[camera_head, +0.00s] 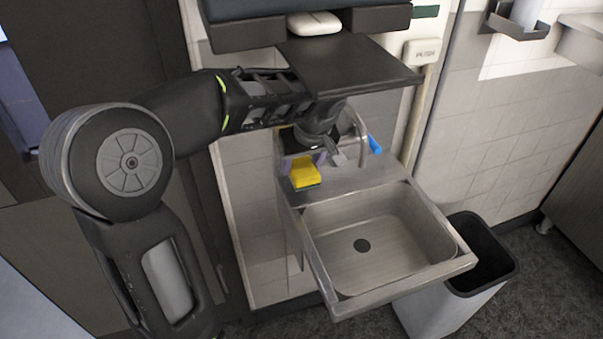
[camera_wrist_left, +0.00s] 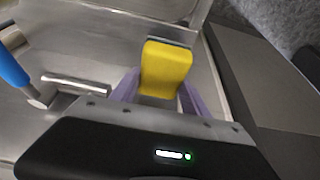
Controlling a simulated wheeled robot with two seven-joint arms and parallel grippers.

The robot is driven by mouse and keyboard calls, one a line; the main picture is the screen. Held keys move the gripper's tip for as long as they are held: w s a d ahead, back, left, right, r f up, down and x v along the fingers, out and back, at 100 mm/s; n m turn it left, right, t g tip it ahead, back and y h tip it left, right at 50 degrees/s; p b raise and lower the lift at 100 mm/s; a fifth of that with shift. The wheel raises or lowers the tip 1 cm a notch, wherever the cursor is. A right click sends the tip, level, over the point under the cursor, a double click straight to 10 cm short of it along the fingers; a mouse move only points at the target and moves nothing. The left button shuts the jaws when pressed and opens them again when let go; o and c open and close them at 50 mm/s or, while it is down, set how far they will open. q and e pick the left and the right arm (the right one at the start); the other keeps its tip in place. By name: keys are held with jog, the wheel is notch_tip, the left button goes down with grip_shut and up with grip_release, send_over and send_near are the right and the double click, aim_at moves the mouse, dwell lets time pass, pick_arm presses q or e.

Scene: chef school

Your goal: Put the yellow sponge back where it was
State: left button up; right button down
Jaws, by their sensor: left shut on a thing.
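The yellow sponge (camera_head: 305,174) with a thin green layer is at the back left of the steel sink unit, above or on its ledge; I cannot tell if it touches the metal. It also shows in the left wrist view (camera_wrist_left: 166,68). My left gripper (camera_head: 303,160) is shut on the sponge, with a purple finger on each side of it in the left wrist view (camera_wrist_left: 158,92). My right gripper is not in view.
The sink basin (camera_head: 405,262) is empty. A tap (camera_head: 361,135) and a blue-tipped handle (camera_head: 374,144) are right of the gripper. A dark shelf (camera_head: 350,65) hangs above my left forearm. A bin (camera_head: 490,255) stands right of the sink.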

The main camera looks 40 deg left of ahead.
aim_at(302, 176)
pick_arm(q)
jog(key=shift+f, duration=0.4)
notch_tip(302, 176, down, 3)
jog(key=shift+f, duration=0.1)
jog(key=shift+a+f+p, duration=0.1)
jog(key=shift+f+p, duration=0.15)
jog(key=shift+p, duration=0.15)
jog(key=shift+w+f+b, duration=0.1)
jog(key=shift+f+b, duration=0.2)
jog(key=shift+b, duration=0.05)
jog(key=o, duration=1.3)
jog(key=shift+r, duration=0.1)
